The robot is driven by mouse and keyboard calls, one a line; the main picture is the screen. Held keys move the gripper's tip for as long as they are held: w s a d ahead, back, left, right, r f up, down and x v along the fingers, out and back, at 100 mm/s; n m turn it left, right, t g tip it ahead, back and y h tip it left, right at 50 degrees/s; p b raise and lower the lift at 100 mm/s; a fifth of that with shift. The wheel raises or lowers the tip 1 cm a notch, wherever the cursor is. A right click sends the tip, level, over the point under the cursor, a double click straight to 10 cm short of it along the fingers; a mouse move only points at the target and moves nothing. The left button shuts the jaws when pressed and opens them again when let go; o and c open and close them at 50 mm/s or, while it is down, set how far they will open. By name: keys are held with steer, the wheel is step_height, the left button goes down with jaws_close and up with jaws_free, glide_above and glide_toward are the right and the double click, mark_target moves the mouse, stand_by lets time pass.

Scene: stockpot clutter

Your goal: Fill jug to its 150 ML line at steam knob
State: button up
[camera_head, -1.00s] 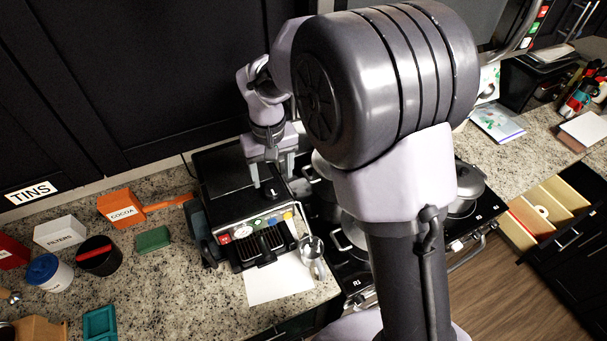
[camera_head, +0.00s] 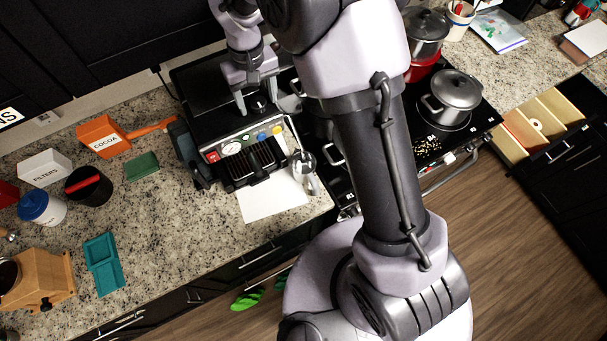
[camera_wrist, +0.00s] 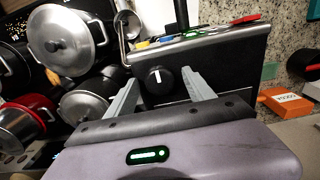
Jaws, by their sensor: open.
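The espresso machine (camera_head: 205,118) stands on the counter. Its black round steam knob (camera_wrist: 157,79), with an upright white mark, is on the panel facing the wrist camera; it also shows in the head view (camera_head: 258,103). My gripper (camera_head: 257,101) is open, with one finger on each side of the knob; in the wrist view a gap shows between the fingers and the knob. The metal jug (camera_head: 303,164) stands at the machine's front right corner, by the thin steam wand. Its fill level and 150 ML line cannot be made out.
A white sheet (camera_head: 270,200) lies before the machine. Pots (camera_head: 455,92) stand on the hob at right. The orange cocoa box (camera_head: 103,138), filters box (camera_head: 44,167) and green block (camera_head: 141,166) are at left. The counter front left of the machine has free room.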

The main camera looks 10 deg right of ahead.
steer(key=c, duration=1.1)
steer(key=n+p, duration=0.2)
steer(key=n, duration=0.2)
steer(key=shift+r, duration=0.15)
stand_by(4.4)
steer(key=shift+f+m+b, duration=0.25)
steer(key=shift+m+b, duration=0.25)
steer(key=shift+b, duration=0.1)
steer(key=shift+m, duration=0.4)
steer(key=shift+r, duration=0.15)
stand_by(0.8)
